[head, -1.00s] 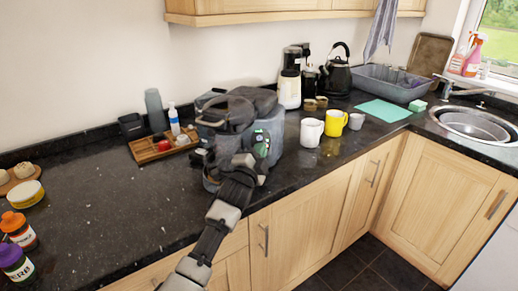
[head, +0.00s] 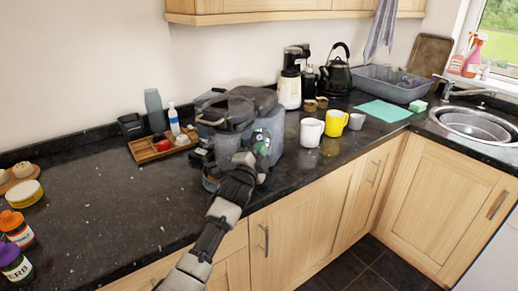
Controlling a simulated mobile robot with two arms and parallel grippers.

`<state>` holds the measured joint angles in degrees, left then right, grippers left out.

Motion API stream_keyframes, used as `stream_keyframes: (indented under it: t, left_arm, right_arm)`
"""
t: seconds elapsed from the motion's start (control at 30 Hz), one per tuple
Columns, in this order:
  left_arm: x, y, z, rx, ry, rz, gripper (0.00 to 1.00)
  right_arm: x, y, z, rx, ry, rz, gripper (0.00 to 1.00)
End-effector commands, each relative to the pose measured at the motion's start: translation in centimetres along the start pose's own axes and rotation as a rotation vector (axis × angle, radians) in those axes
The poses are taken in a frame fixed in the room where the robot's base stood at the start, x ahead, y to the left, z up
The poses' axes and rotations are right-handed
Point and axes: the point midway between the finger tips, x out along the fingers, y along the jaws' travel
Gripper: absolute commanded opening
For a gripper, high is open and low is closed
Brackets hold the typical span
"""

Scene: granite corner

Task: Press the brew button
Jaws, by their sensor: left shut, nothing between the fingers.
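The coffee machine (head: 277,125) is a grey-blue, rounded appliance with a dark top, standing near the front of the counter. Its front panel (head: 263,136) is dark with small green and light marks. I cannot tell for sure which mark is the brew button. My left gripper (head: 258,167) is shut and empty, just in front of the lower part of the panel. It covers part of the machine's front. I cannot tell whether its fingertips touch the panel. My right gripper is not in view.
A white mug (head: 311,131), a yellow mug (head: 336,122) and a small grey cup (head: 356,121) stand right of the machine. A wooden tray (head: 146,156) with small items lies to its left. The dark counter at left (head: 100,215) has free room.

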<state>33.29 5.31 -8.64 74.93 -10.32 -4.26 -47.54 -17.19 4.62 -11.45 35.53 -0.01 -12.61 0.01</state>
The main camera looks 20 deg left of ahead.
Motion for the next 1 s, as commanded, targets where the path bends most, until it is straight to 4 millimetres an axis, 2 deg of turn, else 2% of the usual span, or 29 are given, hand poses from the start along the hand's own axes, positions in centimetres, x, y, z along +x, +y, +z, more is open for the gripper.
stream_keyframes:
  t: [1.0]
  left_arm:
    - [0.54, 1.05, 0.77, -0.010, -0.006, 0.010, 0.00]
  right_arm:
    - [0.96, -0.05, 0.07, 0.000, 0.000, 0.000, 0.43]
